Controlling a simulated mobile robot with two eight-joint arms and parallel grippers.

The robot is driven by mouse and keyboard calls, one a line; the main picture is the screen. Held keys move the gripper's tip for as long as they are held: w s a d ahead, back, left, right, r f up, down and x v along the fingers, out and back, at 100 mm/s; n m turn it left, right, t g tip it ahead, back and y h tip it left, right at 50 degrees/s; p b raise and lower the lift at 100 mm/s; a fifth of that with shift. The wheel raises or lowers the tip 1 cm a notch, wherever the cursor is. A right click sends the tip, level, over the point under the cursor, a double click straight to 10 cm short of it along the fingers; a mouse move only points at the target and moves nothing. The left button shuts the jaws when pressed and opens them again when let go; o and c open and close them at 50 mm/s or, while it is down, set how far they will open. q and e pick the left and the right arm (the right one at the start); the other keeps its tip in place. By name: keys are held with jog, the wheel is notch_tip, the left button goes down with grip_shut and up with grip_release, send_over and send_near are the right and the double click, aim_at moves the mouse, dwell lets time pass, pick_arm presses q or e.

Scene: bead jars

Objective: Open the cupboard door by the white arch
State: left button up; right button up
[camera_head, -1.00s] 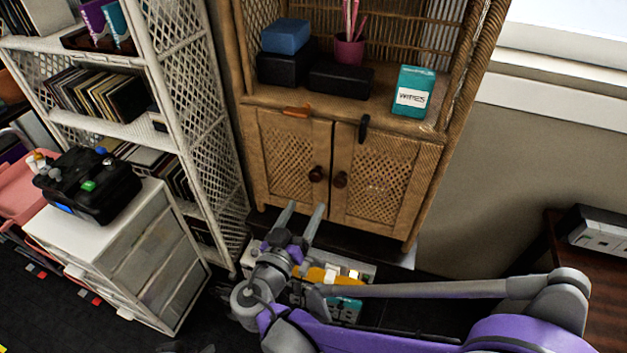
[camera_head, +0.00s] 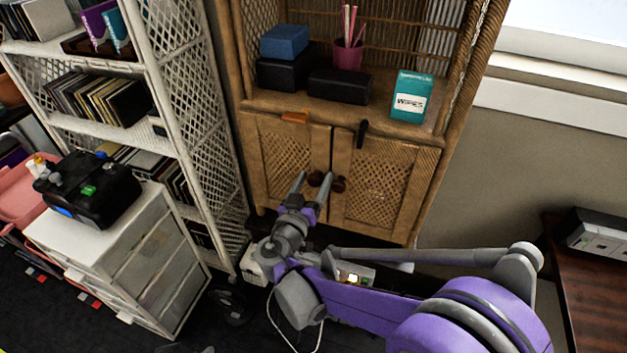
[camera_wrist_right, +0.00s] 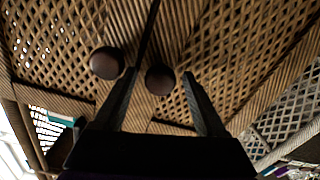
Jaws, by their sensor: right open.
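The wicker cupboard has two lattice doors, the left door (camera_head: 288,152) and the right door (camera_head: 382,172); both look shut. A round dark knob (camera_head: 315,178) is on the left door, and another knob (camera_head: 340,184) is on the right door. I see no white arch on either door. My right gripper (camera_head: 313,180) is open, with its fingertips on either side of the left door's knob. In the right wrist view, turned about, this knob (camera_wrist_right: 160,79) shows between the fingers; the other knob (camera_wrist_right: 107,63) is outside them. Contact cannot be told. My left gripper is not in view.
An orange tab (camera_head: 295,118) and a black tab (camera_head: 362,134) sit at the doors' top edges. The shelf above holds black boxes, a pink cup (camera_head: 347,55) and a wipes box (camera_head: 411,97). A white drawer unit (camera_head: 140,255) stands left; a dark table (camera_head: 595,285) is right.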

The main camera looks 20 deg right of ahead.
jog(key=shift+c, duration=0.2)
grip_shut()
dwell(1.1)
